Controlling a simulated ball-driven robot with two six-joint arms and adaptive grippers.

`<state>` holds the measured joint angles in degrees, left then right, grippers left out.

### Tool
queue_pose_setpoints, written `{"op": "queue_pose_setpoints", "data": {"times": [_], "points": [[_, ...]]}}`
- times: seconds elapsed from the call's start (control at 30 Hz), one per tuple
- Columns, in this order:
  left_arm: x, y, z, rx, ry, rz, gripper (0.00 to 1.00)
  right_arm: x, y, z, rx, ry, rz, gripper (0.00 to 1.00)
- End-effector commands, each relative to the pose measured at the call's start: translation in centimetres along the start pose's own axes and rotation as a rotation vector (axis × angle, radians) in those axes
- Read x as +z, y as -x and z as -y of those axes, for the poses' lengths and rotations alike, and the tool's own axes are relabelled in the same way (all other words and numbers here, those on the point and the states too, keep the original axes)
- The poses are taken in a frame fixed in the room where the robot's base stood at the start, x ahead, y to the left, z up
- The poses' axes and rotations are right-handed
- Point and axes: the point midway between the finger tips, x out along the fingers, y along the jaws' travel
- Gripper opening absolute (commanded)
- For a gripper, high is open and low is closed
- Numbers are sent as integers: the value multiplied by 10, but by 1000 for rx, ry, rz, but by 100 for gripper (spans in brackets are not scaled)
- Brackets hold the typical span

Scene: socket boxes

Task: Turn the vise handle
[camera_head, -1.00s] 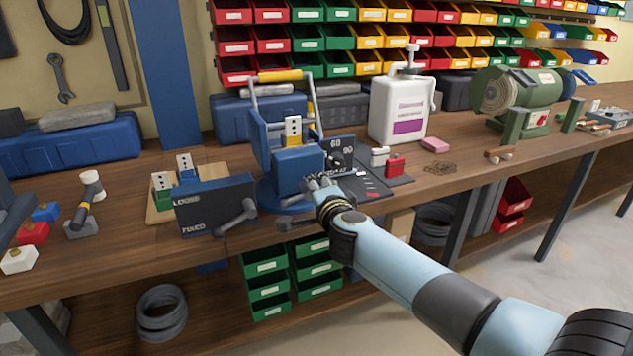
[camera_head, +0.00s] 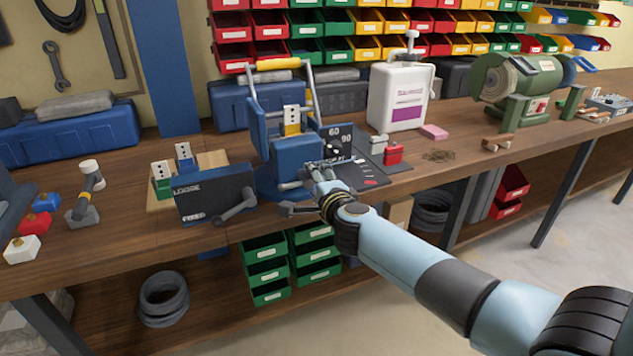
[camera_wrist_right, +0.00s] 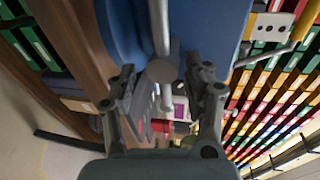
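The blue vise (camera_head: 296,154) stands at the bench's front edge, with a white-and-yellow socket piece (camera_head: 291,121) in its top. A grey handle bar (camera_head: 291,186) shows low on its front. My right gripper (camera_head: 318,171) is at the vise's right front side and hides part of it. In the right wrist view my right gripper (camera_wrist_right: 163,88) has its two fingers apart, on either side of a grey hub (camera_wrist_right: 162,70) with a rod (camera_wrist_right: 160,28). A gap shows beside the hub; I cannot tell whether either finger touches it. My left gripper is not in view.
A dark LOOSE/FIXED panel (camera_head: 214,194) with a grey lever stands left of the vise. A 60/90 dial plate (camera_head: 341,139) stands behind my gripper. A red box (camera_head: 393,155) and a white jug (camera_head: 400,97) are to the right. Floor lies open before the bench.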

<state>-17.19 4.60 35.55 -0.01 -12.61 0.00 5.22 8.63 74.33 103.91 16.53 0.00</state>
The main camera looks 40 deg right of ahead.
Motion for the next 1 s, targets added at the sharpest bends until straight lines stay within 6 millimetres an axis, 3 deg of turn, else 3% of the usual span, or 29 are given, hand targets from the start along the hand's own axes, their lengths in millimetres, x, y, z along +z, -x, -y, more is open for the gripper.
{"op": "queue_pose_setpoints", "data": {"times": [0.23,0.7,1.0], "points": [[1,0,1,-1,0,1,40,0,14,1,-3,0,1,51],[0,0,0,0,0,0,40,0,108,-1,1,-1,0,51],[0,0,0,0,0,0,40,0,121,0,0,1,0,51]]}}
